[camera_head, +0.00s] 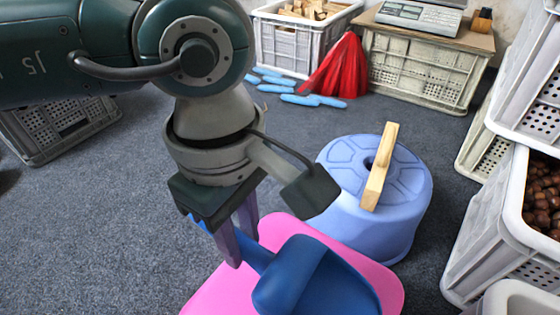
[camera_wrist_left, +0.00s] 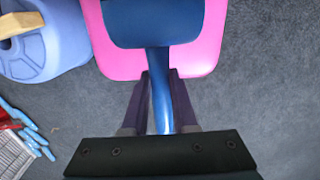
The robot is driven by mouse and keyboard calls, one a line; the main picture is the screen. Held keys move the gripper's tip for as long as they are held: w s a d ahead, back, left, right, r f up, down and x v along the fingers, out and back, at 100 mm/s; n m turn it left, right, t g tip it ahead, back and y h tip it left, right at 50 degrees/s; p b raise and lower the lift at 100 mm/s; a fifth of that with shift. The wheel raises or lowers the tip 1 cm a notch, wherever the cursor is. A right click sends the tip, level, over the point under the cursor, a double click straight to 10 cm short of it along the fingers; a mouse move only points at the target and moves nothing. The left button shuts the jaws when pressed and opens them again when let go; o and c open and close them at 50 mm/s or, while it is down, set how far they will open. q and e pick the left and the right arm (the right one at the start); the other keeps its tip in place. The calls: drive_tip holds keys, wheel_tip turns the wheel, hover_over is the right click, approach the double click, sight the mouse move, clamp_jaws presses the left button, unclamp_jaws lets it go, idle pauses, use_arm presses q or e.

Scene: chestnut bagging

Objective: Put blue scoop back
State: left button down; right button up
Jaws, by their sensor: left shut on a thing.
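The blue scoop (camera_head: 310,280) is over a pink stool or board (camera_head: 385,278) at the bottom middle of the head view. My left gripper (camera_head: 240,243) is shut on the scoop's handle. The left wrist view shows the handle (camera_wrist_left: 160,90) between the two fingers (camera_wrist_left: 160,100), with the scoop's bowl (camera_wrist_left: 150,22) over the pink surface (camera_wrist_left: 205,45). I cannot tell whether the scoop touches the pink surface. My right gripper is not in view.
A blue round stool (camera_head: 345,215) with a wooden piece (camera_head: 378,170) on top stands just right. A crate of chestnuts (camera_head: 490,235) is at the far right. A red bag-like thing (camera_head: 338,72) and light-blue items (camera_head: 300,99) lie behind.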

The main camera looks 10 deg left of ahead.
use_arm(q)
drive_tip(key=shift+f+b, duration=1.3)
drive_tip(key=shift+f, duration=1.1)
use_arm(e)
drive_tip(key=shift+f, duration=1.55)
use_arm(q)
drive_tip(key=shift+f, duration=0.15)
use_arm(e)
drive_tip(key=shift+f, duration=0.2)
use_arm(q)
drive_tip(key=c, duration=0.7)
unclamp_jaws()
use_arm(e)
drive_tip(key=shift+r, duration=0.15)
